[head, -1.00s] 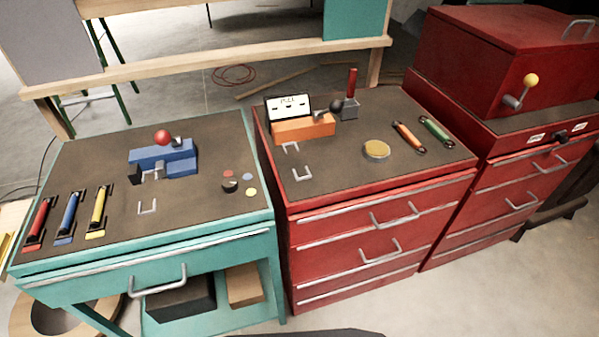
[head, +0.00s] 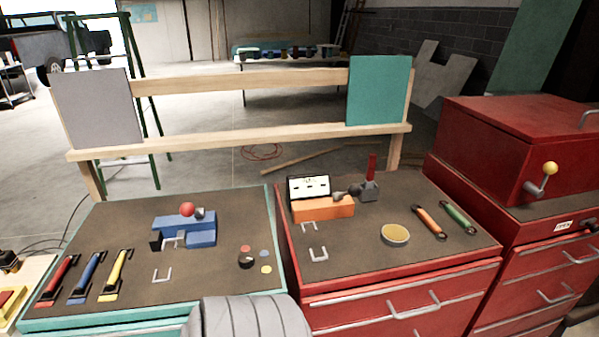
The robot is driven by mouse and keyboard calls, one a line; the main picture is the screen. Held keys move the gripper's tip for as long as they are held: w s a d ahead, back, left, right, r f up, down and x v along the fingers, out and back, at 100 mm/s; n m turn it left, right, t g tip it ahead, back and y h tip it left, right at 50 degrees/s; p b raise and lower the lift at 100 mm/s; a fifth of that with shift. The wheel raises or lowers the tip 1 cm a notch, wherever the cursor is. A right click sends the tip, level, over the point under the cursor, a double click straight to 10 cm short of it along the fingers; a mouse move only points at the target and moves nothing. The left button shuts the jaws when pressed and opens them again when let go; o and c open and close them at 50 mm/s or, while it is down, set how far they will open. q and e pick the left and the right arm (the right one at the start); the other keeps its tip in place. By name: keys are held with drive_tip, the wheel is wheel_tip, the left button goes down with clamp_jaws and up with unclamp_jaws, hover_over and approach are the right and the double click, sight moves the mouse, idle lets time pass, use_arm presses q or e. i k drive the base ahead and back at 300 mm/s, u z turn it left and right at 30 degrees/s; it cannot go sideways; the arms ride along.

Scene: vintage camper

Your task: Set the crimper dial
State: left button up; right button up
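A blue crimper (head: 186,231) with a red ball knob (head: 187,209) stands on the teal bench at the left in the head view. A small black dial (head: 246,261) lies to its right on the bench top, near red, blue and yellow dots. Which dot its pointer faces is too small to tell. Neither of my grippers shows. A grey ribbed part, probably mine, covers part of the teal bench's front edge, close below the dial.
Red, blue and yellow handled tools (head: 91,277) lie at the teal bench's left. The red cabinet (head: 400,289) beside it carries an orange device (head: 322,209), a round yellow-topped tin (head: 395,234) and two handled tools. A red box with a yellow-knobbed crank (head: 549,169) stands far right.

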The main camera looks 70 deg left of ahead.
sight(246, 261)
drive_tip(key=z, duration=0.1)
drive_tip(key=k, duration=0.8)
drive_tip(key=u, duration=1.7)
